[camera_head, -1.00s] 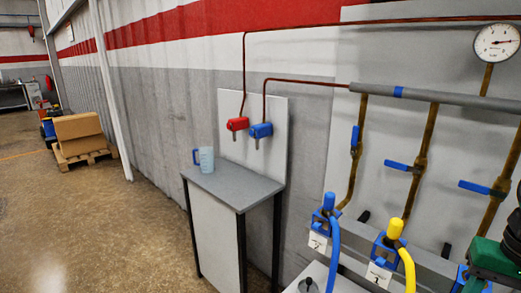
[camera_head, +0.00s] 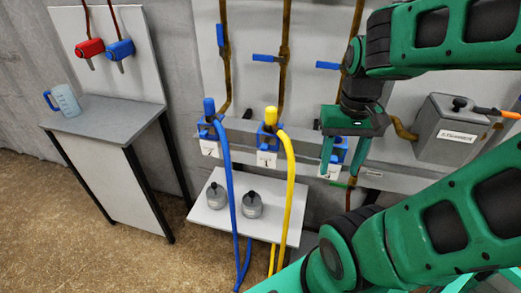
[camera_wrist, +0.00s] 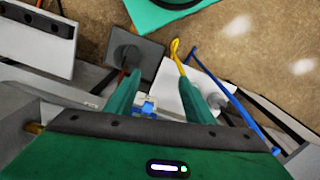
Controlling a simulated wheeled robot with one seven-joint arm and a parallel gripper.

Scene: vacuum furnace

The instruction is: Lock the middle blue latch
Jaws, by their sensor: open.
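Three blue latch fittings sit in a row on the grey rail. The left one (camera_head: 209,130) has a blue hose, and the middle one (camera_head: 267,140) has a yellow hose (camera_head: 287,185). The right one (camera_head: 340,143) is partly hidden behind my gripper (camera_head: 343,162). My gripper is open, pointing down, in front of the right fitting and to the right of the middle one. In the wrist view a small blue fitting (camera_wrist: 148,107) shows between the spread fingers, with nothing clearly held. Whether the middle latch is locked I cannot tell.
Blue valve handles (camera_head: 268,58) are on the brass pipes above. A white shelf (camera_head: 215,216) below holds two grey weights (camera_head: 251,205). A grey box (camera_head: 448,130) is at the right. A side table (camera_head: 98,122) with a blue jug (camera_head: 64,100) stands left.

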